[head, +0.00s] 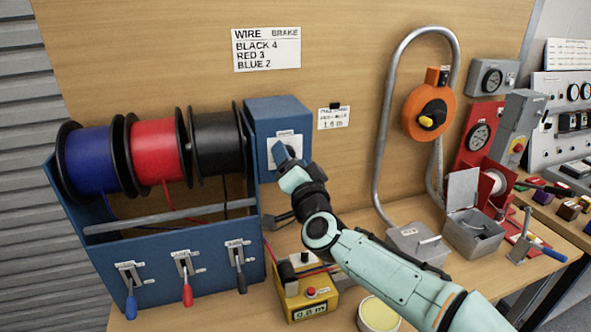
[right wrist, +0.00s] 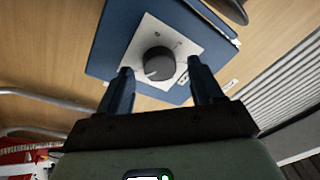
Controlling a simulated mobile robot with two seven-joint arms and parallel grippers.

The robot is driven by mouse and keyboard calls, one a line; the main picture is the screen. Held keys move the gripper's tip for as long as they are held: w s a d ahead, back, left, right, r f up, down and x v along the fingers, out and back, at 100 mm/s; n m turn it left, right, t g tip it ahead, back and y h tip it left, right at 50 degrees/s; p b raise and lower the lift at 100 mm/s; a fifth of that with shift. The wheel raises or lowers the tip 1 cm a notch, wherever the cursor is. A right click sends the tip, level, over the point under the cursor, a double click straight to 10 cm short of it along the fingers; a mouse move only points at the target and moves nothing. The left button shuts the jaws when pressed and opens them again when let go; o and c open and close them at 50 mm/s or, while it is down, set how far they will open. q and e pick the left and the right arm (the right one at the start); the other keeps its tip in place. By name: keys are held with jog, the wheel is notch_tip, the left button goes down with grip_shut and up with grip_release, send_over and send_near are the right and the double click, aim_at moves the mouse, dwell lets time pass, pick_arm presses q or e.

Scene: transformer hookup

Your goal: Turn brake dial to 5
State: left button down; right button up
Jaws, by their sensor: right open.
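The brake dial (right wrist: 157,64) is a dark round knob on a white plate, on the front of a blue box (head: 265,113). In the head view my right gripper mostly hides the knob, while the plate (head: 298,140) shows around it. My right gripper (head: 284,157) is open in front of the dial. In the right wrist view its two fingers stand apart, one to each side of the knob and a little below it in the picture. I cannot tell whether they touch it. The dial's setting is too small to read. My left gripper is out of view.
Blue (head: 93,160), red (head: 157,149) and black (head: 219,142) wire spools sit left of the box, above three levers. A wall sign (head: 267,49) lists black 4, red 3, blue 2.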

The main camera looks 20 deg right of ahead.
jog(key=s+f+b, duration=0.1)
jog(key=s, duration=1.2)
jog(key=shift+f, duration=0.35)
